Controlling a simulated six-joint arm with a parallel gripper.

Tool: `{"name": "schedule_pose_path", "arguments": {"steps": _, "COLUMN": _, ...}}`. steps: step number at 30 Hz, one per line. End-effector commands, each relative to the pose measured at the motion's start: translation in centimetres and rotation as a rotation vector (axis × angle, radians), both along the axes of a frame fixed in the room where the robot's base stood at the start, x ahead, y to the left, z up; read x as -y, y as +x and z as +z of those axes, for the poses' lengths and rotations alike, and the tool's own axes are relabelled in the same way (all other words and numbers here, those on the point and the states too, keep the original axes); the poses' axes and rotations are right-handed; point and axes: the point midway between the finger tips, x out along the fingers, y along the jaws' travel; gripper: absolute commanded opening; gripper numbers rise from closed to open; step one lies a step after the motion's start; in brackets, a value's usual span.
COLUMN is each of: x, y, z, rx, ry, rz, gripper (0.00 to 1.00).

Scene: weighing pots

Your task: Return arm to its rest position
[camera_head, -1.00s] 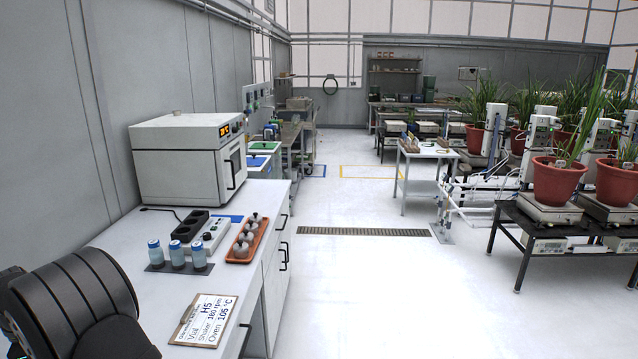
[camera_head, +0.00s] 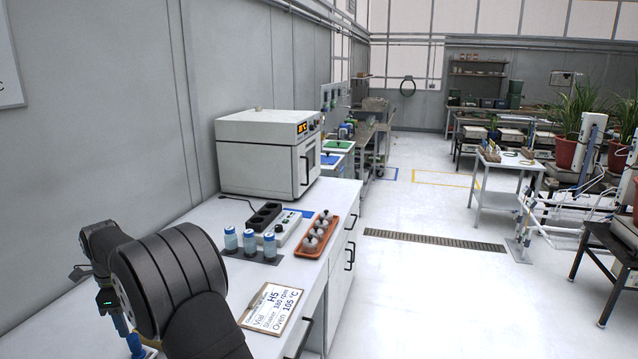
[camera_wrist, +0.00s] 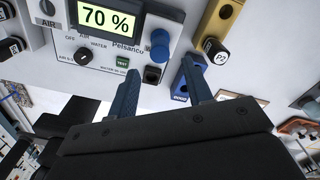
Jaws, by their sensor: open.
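My gripper (camera_wrist: 160,72) is open, with its two blue fingers spread and nothing between them in the wrist view. The fingers point toward a light panel (camera_wrist: 98,60) with a "70 %" display, a selector marked AIR and WATER, a TEST button and a blue knob. A blue block (camera_wrist: 181,88) shows close by the right finger; I cannot tell whether they touch. In the head view, my black arm is at the lower left, bent over the white bench (camera_head: 200,285). The fingers are mostly hidden there behind it.
A clipboard (camera_head: 272,306) lies near the front edge. Open floor (camera_head: 430,300) lies to the right.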

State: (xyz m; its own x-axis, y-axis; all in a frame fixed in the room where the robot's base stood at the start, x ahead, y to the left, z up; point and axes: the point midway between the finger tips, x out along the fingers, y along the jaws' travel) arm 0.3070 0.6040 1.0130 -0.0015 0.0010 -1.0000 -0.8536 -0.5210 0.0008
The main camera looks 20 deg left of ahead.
Motion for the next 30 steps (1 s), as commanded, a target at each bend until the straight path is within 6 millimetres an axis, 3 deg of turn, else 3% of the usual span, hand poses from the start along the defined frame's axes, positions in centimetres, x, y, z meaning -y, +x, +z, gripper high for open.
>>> {"name": "schedule_pose_path", "arguments": {"steps": 11, "x": 0.0, "y": 0.0, "z": -7.8, "rx": -0.001, "ry": -0.002, "rz": 0.0, "gripper": 0.46}}
{"name": "schedule_pose_path", "arguments": {"steps": 17, "x": -0.1, "y": 0.0, "z": -3.6, "rx": 0.002, "ry": 0.005, "rz": 0.0, "gripper": 0.46}}
{"name": "schedule_pose_path", "arguments": {"steps": 30, "x": 6.4, "y": 4.1, "z": 1.1, "rx": 0.001, "ry": 0.002, "rz": -0.003, "gripper": 0.46}}
